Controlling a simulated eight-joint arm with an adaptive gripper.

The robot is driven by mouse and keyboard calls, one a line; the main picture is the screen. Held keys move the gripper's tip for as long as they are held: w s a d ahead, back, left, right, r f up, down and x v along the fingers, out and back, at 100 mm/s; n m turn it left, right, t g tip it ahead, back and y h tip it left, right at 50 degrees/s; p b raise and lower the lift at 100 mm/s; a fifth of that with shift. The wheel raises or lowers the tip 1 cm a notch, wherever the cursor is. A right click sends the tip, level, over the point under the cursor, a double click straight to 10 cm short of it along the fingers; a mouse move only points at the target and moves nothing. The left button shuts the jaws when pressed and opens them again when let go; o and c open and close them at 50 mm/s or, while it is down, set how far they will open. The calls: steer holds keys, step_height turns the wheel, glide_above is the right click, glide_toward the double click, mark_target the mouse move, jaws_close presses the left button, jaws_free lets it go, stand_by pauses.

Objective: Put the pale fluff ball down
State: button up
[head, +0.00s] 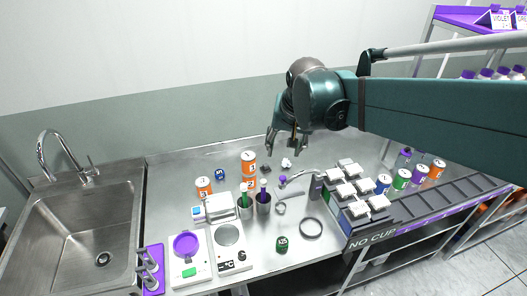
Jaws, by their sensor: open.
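The pale fluff ball (286,162) is a small white, lumpy shape on the steel bench, behind the middle. My gripper (285,148) hangs above it, pointing down, with its fingers spread apart and nothing visible between them. The ball appears to rest on the bench, a little below the fingertips in the picture. Whether a fingertip touches it is too small to tell.
A dark small piece (265,168) lies just left of the ball. Orange-and-white cans (248,164) stand further left. A sink (90,235) is far left.

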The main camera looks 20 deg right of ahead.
steer(key=s+a+f+n+t, duration=0.1)
steer(key=s+a+n, duration=0.1)
steer(key=s, duration=0.6)
steer(key=s+a+f+n+t, duration=0.1)
steer(key=s+a+f+n, duration=0.1)
steer(key=s, duration=0.7)
steer(key=shift+n+t, duration=0.4)
steer(key=shift+n, duration=0.1)
